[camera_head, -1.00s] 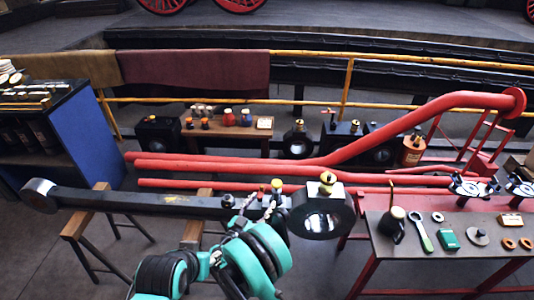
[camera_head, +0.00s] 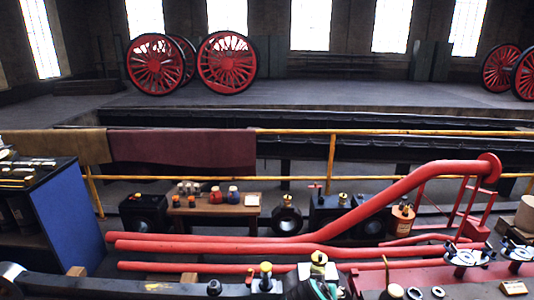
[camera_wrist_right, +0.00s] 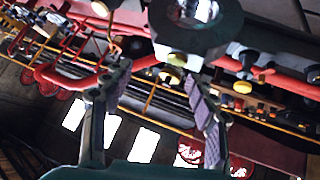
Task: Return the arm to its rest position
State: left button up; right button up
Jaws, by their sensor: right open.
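My right gripper (camera_wrist_right: 158,78) shows in the right wrist view with its two padded fingers spread apart and nothing between them. The thick ring end of the dark rod (camera_wrist_right: 205,40) lies beyond the fingertips in that tilted view; I cannot tell the gap. In the head view a small teal and dark part of my arm shows at the bottom edge, beside the rod's brass-capped end. The long dark rod (camera_head: 130,287) runs along the bottom left of that view, partly cut off. My left gripper is not in view.
Red pipes (camera_head: 200,247) cross behind the rod. A blue cabinet (camera_head: 62,225) stands at the left. A yellow railing (camera_head: 400,133) runs behind, with red wheels (camera_head: 227,62) beyond it.

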jog(key=s+d+n+y, duration=0.1)
jog(key=s+y, duration=0.3)
jog(key=s, duration=1.3)
jog(key=shift+s+d+f+n+g, duration=0.2)
jog(key=shift+d+n+g, duration=0.1)
jog(key=shift+d+n, duration=0.1)
